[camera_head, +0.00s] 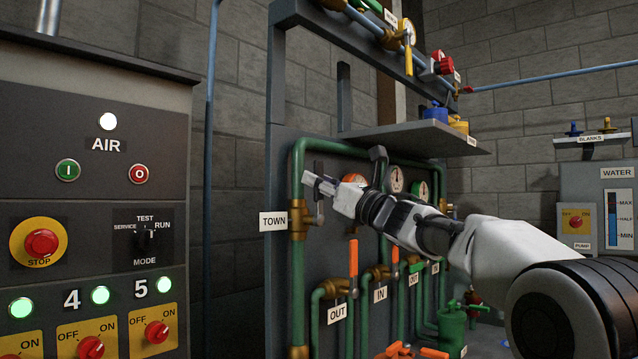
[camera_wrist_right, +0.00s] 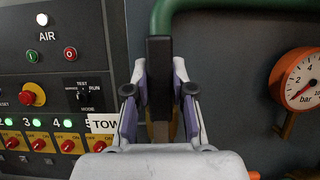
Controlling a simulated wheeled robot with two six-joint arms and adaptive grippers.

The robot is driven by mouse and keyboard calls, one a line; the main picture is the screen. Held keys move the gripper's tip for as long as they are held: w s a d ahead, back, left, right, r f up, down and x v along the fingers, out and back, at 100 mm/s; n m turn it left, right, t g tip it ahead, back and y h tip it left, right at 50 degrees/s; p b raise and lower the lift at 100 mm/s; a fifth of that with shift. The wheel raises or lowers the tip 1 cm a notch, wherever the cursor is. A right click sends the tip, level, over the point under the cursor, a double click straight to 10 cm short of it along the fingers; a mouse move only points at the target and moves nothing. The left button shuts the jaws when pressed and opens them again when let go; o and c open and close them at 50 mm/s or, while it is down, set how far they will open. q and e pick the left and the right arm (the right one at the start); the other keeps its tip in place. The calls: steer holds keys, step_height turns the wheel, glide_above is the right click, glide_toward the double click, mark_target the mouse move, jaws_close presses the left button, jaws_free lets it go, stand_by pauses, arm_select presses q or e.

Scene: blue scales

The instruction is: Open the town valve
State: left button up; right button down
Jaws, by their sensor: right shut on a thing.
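The TOWN label (camera_head: 273,221) is beside a brass valve body (camera_head: 298,218) on the green pipe (camera_head: 298,170) at the left of the panel. The valve's dark lever (camera_head: 319,167) stands upright near the pipe, partly hidden by my right gripper (camera_head: 314,184). In the right wrist view, the lever (camera_wrist_right: 159,60) is a dark vertical bar between the two fingers of my right gripper (camera_wrist_right: 160,85), which is shut on it. The TOWN label (camera_wrist_right: 102,125) is partly covered by the left finger there. My left gripper is not in view.
A control cabinet (camera_head: 85,120) with lit buttons and red knobs stands at left. Below my right arm are orange-handled valves (camera_head: 353,257) labelled OUT and IN. Round gauges (camera_head: 396,179) sit behind my wrist. A shelf (camera_head: 415,135) juts out above it.

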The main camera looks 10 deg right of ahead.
steer(key=c, duration=1)
jaws_free()
steer(key=shift+a, duration=0.1)
steer(key=shift+o, duration=0.2)
steer(key=v, duration=1.2)
